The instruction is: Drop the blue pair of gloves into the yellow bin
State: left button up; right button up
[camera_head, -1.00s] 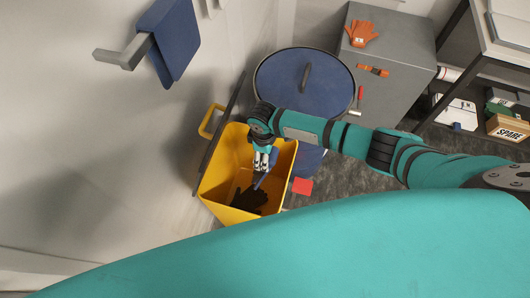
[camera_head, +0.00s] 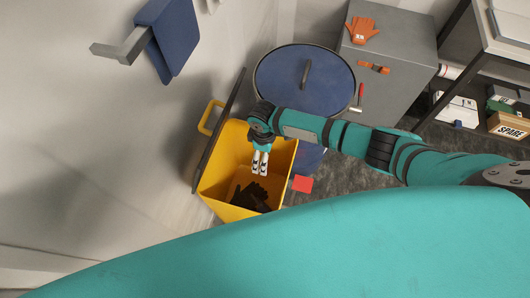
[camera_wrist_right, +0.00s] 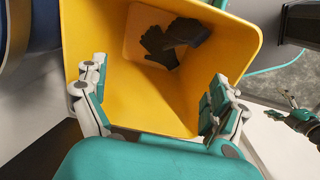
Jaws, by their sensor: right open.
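The yellow bin (camera_head: 222,160) stands open on the floor, and it fills much of the right wrist view (camera_wrist_right: 95,45). A pair of dark gloves (camera_head: 250,197) lies at its bottom; they also show in the right wrist view (camera_wrist_right: 173,42), looking nearly black rather than clearly blue. My right gripper (camera_head: 260,172) points down into the bin mouth, above the gloves and apart from them. In the right wrist view its fingers (camera_wrist_right: 160,102) are spread wide with nothing between them.
A drum with a round blue lid (camera_head: 285,78) stands behind the bin. An orange glove (camera_head: 362,30) lies on a grey cabinet (camera_head: 400,50). A blue cloth (camera_head: 172,45) hangs from a wall bracket (camera_head: 115,50). A red square (camera_head: 302,183) lies on the floor beside the bin.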

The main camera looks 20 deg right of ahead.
notch_tip(320, 180, up, 12)
jog(key=shift+a, duration=0.15)
dwell(0.3)
jog(key=s+a+m+t+y, duration=0.25)
jog(key=s+a, duration=0.35)
jog(key=s, duration=0.4)
jog(key=s+d+r+m+t+h, duration=0.1)
jog(key=s+d+r+m+h, duration=0.15)
jog(key=s+d+m, duration=0.7)
jog(key=s+d+f+n+g, duration=0.1)
jog(key=d+f+n, duration=0.1)
jog(key=f, duration=1)
jog(key=s+d+f+n, duration=0.1)
jog(key=d+f, duration=0.1)
jog(key=f, duration=1)
jog(key=s+d+f+g, duration=0.1)
jog(key=s+d+f, duration=0.2)
jog(key=s+f, duration=1.3)
jog(key=shift+s+f, duration=0.35)
jog(key=shift+f, duration=0.35)
